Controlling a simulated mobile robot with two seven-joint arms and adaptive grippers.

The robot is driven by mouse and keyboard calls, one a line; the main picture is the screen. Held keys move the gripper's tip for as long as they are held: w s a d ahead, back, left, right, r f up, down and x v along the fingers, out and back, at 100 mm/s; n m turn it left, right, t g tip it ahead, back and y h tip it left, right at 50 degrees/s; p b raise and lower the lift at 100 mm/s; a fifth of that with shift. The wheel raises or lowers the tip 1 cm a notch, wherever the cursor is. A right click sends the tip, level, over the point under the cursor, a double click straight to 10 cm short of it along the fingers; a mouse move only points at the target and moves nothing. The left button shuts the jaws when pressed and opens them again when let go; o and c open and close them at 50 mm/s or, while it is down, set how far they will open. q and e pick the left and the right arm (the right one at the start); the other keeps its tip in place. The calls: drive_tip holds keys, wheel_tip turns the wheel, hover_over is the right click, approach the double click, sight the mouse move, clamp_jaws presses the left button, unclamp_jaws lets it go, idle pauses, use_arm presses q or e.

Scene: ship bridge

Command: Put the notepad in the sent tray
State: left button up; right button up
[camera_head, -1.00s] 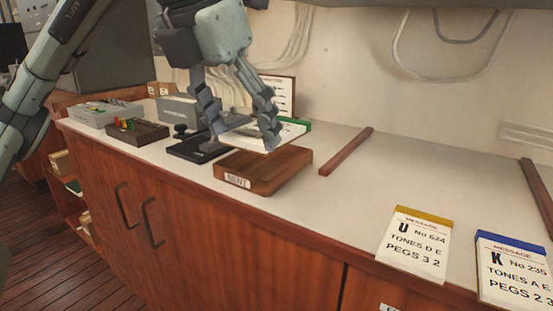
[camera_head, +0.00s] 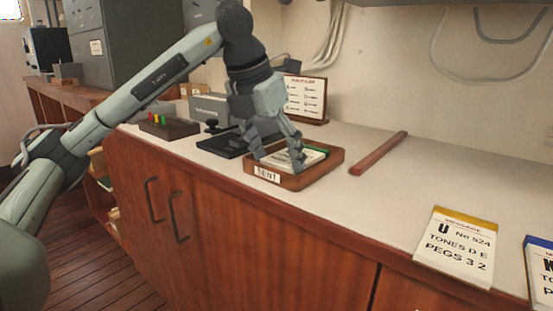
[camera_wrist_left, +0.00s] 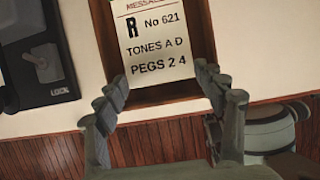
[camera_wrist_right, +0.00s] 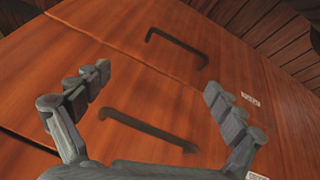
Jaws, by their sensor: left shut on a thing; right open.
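The notepad (camera_head: 313,157), white with a green top band, lies inside the wooden tray labelled SENT (camera_head: 318,177) in the head view. In the left wrist view the notepad (camera_wrist_left: 160,45) reads R No 621, with the tray's brown rim around it. My left gripper (camera_head: 281,162) reaches down into the tray with its fingers at the notepad's sides, shut on it. The fingers hide part of the page. My right gripper (camera_wrist_right: 158,78) is open and empty, in front of the cabinet doors in the right wrist view.
A notepad with a yellow band (camera_head: 458,248) and one with a blue band (camera_head: 541,270) lie at the right. A wooden strip (camera_head: 380,152) lies right of the tray. A black key device (camera_head: 222,145) is at its left. A small framed card (camera_head: 305,98) stands behind.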

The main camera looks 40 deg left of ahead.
use_arm(q)
drive_tip(key=shift+f, duration=0.25)
use_arm(e)
drive_tip(key=shift+w+a, duration=0.15)
drive_tip(key=shift+w, duration=0.05)
drive_tip(key=shift+w, duration=0.1)
use_arm(q)
drive_tip(key=o, duration=1)
drive_tip(key=shift+c, duration=0.2)
use_arm(e)
drive_tip(key=shift+a, duration=0.1)
drive_tip(key=shift+r, duration=0.1)
use_arm(q)
drive_tip(key=p+v, duration=0.1)
drive_tip(key=v, duration=0.5)
drive_tip(key=shift+d+r, duration=0.1)
drive_tip(key=shift+p+v, duration=1.05)
drive_tip(key=shift+v, duration=1.9)
use_arm(e)
wheel_tip(320, 180, down, 6)
drive_tip(key=s+d+g, duration=0.1)
drive_tip(key=d, duration=0.1)
drive_tip(key=shift+s+d+g, duration=0.15)
drive_tip(key=shift+s+g, duration=0.15)
drive_tip(key=shift+g, duration=0.1)
